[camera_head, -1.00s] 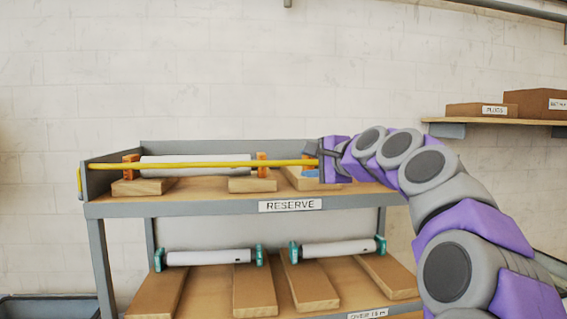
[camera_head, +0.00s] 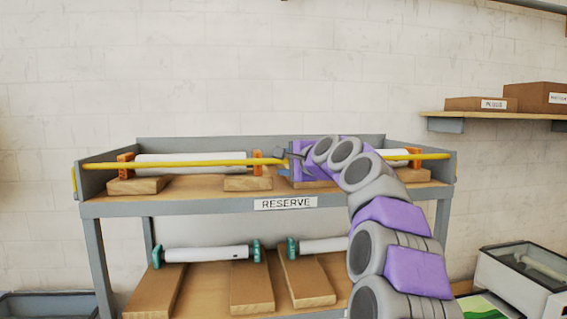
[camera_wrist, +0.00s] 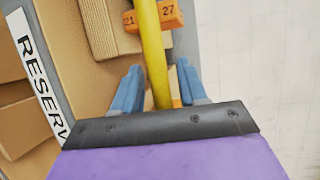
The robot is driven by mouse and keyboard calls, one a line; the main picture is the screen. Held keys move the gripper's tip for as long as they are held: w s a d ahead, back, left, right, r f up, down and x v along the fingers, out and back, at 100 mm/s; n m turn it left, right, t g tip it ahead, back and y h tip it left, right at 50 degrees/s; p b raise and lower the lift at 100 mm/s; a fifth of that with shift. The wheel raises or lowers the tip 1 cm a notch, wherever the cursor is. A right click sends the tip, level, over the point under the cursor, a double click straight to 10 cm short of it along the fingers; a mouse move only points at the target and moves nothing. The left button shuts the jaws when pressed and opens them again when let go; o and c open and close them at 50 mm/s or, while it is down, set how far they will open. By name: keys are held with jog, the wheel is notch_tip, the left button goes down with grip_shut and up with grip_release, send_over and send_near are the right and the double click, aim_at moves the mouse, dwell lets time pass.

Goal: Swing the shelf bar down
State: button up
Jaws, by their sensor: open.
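The yellow shelf bar (camera_head: 185,163) runs level across the front of the top shelf, in front of the rolls. In the wrist view the bar (camera_wrist: 152,50) passes lengthwise between the two blue fingers of my gripper (camera_wrist: 156,88). The fingers stand apart on either side of the bar, with a gap visible on each side. In the head view my gripper (camera_head: 287,162) is at the middle of the bar; my arm hides part of the bar to its right.
The grey rack's top shelf (camera_head: 210,190) carries white rolls (camera_head: 190,158) with orange end blocks on wooden supports. A RESERVE label (camera_head: 286,203) is on its front edge. Rolls with teal ends (camera_head: 206,254) lie below. A wall shelf (camera_head: 490,117) with boxes is at right.

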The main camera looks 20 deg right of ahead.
jog(key=shift+d, duration=0.1)
jog(key=shift+a+r, duration=0.1)
jog(key=shift+a, duration=0.95)
jog(key=c, duration=0.5)
jog(key=shift+c, duration=0.8)
jog(key=shift+d, duration=0.1)
grip_shut()
